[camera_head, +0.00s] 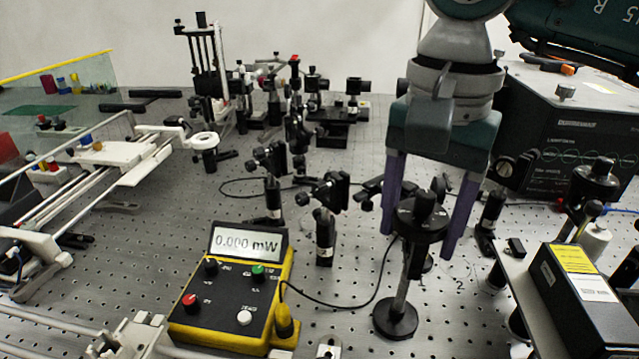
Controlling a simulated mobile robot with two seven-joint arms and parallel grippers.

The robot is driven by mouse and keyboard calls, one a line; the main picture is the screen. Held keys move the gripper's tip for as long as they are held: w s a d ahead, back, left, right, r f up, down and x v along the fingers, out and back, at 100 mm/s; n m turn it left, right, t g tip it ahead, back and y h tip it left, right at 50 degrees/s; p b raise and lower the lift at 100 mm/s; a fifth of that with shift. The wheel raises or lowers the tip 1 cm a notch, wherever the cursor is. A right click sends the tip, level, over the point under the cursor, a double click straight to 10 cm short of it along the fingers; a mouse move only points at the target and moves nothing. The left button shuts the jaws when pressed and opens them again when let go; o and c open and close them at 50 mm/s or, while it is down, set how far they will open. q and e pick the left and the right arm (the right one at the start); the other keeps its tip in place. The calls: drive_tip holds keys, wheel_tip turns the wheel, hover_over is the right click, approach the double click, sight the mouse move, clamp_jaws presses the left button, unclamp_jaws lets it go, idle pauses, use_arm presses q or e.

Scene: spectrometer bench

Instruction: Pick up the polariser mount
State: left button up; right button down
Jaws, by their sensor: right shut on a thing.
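The polariser mount (420,218) is a black round disc with a knob on top, on a metal post with a round black base (395,319). It stands right of centre in the head view. My right gripper (420,240) comes down from above, with its two purple fingers on either side of the disc, shut on the mount. The post looks upright apart from the slanted camera view. I cannot tell whether the base touches the bench. My left gripper is not in view.
A yellow power meter (225,322) reading 0.000 mW stands to the left, its black cable running towards the mount. Black optic mounts (325,235) stand behind it. A black box with a yellow label (578,295) and a dark lamp housing (565,130) are on the right.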

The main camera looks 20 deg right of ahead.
drive_tip(key=shift+r, duration=0.15)
wheel_tip(320, 180, up, 11)
drive_tip(key=shift+w+b, duration=0.15)
drive_tip(key=shift+b, duration=0.3)
wheel_tip(320, 180, up, 9)
drive_tip(key=p, duration=0.2)
drive_tip(key=s+a+f+n+p, duration=0.2)
drive_tip(key=a+n, duration=0.3)
drive_tip(key=n, duration=0.6)
drive_tip(key=s+r+p, duration=0.3)
drive_tip(key=r+p, duration=1.5)
drive_tip(key=p, duration=0.1)
drive_tip(key=s+r+p, duration=0.3)
drive_tip(key=r+p, duration=1.5)
drive_tip(key=shift+d+p, duration=0.2)
drive_tip(key=shift+p, duration=0.2)
drive_tip(key=shift+f, duration=0.15)
